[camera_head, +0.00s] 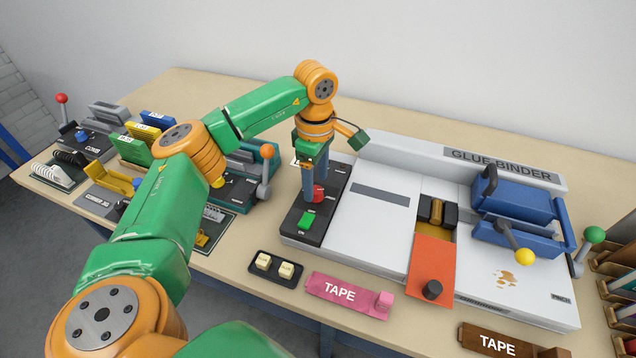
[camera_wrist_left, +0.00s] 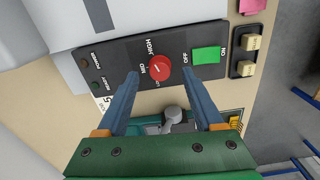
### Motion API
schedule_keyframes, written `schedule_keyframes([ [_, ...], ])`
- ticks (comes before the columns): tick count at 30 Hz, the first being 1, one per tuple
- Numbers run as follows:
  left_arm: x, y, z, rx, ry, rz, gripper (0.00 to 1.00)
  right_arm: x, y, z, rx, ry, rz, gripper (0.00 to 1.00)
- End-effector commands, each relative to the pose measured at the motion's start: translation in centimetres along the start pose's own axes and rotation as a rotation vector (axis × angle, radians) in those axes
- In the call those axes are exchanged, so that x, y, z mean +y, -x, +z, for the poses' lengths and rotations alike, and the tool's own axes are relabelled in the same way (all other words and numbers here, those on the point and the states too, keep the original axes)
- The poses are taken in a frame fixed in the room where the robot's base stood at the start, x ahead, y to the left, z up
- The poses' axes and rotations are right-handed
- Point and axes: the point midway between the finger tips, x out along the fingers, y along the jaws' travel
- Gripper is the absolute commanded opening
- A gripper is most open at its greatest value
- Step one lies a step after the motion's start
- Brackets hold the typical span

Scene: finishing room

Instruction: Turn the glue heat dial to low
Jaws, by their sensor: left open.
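The glue heat dial (camera_head: 319,194) is a red knob on the dark control panel (camera_head: 298,234) at the left end of the white glue binder (camera_head: 372,228). In the wrist view the red dial (camera_wrist_left: 160,67) carries a small pale mark, with HIGH and MED lettering beside it; the exact setting is hard to read. My left gripper (camera_head: 314,190) points down over the panel. In the wrist view its blue fingers (camera_wrist_left: 161,74) are open, one on each side of the dial, with gaps between. My right gripper is not in view.
A green switch (camera_head: 307,221) marked ON and OFF sits near the dial. A lever with an orange knob (camera_head: 267,151) stands to the left. Two cream buttons (camera_head: 274,265) and a pink tape piece (camera_head: 345,293) lie in front. A blue clamp (camera_head: 520,212) is at right.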

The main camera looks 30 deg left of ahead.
Motion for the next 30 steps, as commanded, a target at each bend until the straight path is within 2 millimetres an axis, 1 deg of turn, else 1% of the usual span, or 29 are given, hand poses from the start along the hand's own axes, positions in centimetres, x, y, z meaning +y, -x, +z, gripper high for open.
schedule_keyframes([
  [1,-0.1,-0.6,0.0,0.001,0.001,-0.003,0.69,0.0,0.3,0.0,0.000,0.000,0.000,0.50],
  [4,0.0,-1.6,0.0,0.000,0.000,-0.001,0.69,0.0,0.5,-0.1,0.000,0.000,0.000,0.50],
  [6,0.0,-1.9,0.0,0.000,0.000,0.000,0.69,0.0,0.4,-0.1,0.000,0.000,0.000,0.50],
  [11,0.0,-2.0,0.0,-0.001,0.000,0.001,0.69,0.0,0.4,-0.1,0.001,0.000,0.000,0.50],
  [12,0.0,-2.0,0.0,-0.001,0.000,0.001,0.63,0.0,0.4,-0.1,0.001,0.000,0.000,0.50],
  [14,0.0,-2.0,0.0,-0.001,0.000,0.001,0.47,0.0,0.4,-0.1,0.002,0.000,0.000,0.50],
  [15,0.0,-2.0,0.0,-0.001,0.000,0.001,0.36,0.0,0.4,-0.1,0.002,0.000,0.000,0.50],
  [17,0.0,-2.0,0.0,-0.001,0.000,0.000,0.20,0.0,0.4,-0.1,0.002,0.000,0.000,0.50],
  [18,0.0,-2.0,0.0,-0.001,0.000,0.001,0.09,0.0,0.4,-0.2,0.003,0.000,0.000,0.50],
  [19,0.0,-2.0,0.0,-0.001,0.000,0.000,0.01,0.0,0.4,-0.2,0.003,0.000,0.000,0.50],
  [26,0.0,-1.9,0.0,-0.001,0.008,0.000,0.00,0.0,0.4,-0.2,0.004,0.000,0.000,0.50],
  [30,0.0,-1.9,0.0,-0.001,0.046,0.000,0.00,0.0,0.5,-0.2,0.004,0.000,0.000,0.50],
])
